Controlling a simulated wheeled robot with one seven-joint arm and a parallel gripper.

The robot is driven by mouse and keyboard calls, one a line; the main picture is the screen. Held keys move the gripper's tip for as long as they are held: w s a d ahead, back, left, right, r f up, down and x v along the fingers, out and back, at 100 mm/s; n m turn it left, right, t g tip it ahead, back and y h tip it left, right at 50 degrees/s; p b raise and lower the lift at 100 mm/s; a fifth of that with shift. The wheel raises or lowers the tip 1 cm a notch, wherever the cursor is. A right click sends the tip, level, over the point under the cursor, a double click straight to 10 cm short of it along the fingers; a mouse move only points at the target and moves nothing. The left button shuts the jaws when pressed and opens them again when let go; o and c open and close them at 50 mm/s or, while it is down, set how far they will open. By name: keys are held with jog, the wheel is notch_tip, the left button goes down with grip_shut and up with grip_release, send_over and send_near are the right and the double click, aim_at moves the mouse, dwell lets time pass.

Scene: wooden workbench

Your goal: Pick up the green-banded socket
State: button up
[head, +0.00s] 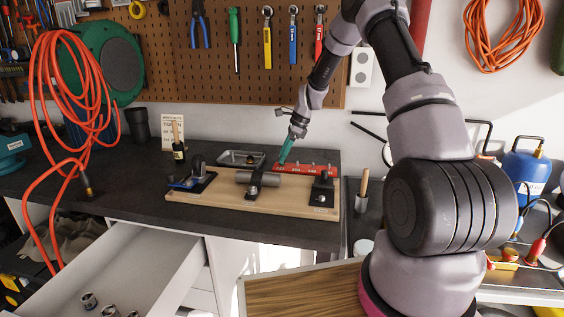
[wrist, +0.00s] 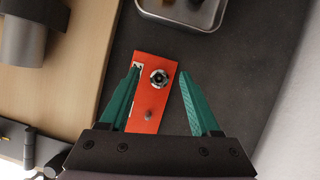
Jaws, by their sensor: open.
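A red socket rail (head: 318,171) lies at the back of the dark bench, behind the wooden fixture board. In the wrist view the red rail (wrist: 150,98) carries one upright socket (wrist: 160,77), seen from above as a dark ring with a pale centre. I cannot make out a green band on it. A bare peg (wrist: 148,116) stands beside it on the rail. My gripper (wrist: 159,71) has teal fingers spread apart, one on each side of the rail, with the socket between their tips in this view. In the head view my gripper (head: 284,161) points down at the rail's left end.
A metal tray (head: 228,161) sits left of the rail; its edge shows in the wrist view (wrist: 180,21). The wooden board (head: 215,196) with clamped parts lies in front. Loose sockets (head: 89,300) lie in the open drawer. The pegboard wall stands behind.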

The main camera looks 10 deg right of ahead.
jog(key=shift+x, duration=0.8)
grip_shut()
